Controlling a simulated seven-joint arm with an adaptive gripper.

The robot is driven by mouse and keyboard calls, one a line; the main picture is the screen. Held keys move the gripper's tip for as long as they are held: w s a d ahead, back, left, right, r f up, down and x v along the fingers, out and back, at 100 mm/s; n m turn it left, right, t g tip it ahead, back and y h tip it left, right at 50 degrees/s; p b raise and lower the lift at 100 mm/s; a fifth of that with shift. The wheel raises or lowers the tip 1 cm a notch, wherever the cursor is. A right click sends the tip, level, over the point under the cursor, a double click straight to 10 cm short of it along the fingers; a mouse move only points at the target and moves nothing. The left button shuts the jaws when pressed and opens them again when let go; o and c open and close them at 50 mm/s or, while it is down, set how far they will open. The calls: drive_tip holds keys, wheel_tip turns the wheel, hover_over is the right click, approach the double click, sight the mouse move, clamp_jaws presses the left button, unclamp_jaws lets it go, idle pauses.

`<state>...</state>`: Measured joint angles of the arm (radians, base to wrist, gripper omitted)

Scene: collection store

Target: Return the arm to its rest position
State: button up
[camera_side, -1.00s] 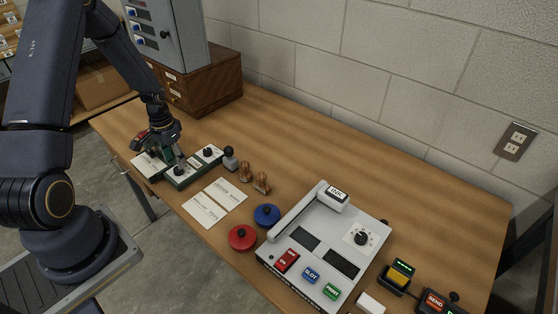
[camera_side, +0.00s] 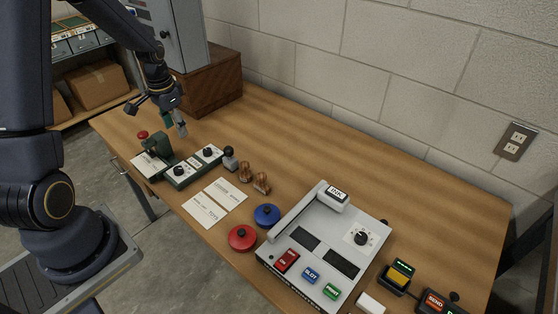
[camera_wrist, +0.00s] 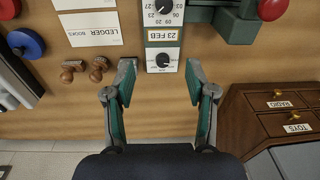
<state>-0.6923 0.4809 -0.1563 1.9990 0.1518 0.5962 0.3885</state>
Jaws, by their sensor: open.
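My gripper (camera_side: 160,118) is above the far left part of the table in the side view, raised clear of the things below. In the wrist view my gripper (camera_wrist: 160,88) shows its two green-padded fingers spread wide, with nothing between them.
A wooden drawer cabinet (camera_side: 212,85) with a grey box on top stands behind my gripper. Wooden stamps (camera_side: 245,172), cards (camera_side: 214,203), red (camera_side: 242,238) and blue (camera_side: 267,215) round pads and a grey machine (camera_side: 325,240) occupy the table. The back strip is clear.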

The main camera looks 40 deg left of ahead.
drive_tip(key=w+d+r+m+t+y, duration=0.1)
drive_tip(key=w+d+r+m+t, duration=0.15)
drive_tip(key=d+r, duration=0.55)
drive_tip(key=s+d+r+t, duration=0.1)
drive_tip(key=s+d+r, duration=0.25)
drive_tip(key=r, duration=0.25)
drive_tip(key=s+d+r+t, duration=0.2)
drive_tip(key=d+r, duration=0.3)
drive_tip(key=r, duration=0.2)
drive_tip(key=s+d+f+n+h, duration=0.1)
drive_tip(key=s+d, duration=0.4)
drive_tip(key=s, duration=0.5)
drive_tip(key=shift+f+n+h, duration=0.15)
drive_tip(key=shift+n+h, duration=0.15)
drive_tip(key=shift+n, duration=0.15)
drive_tip(key=shift+g, duration=0.25)
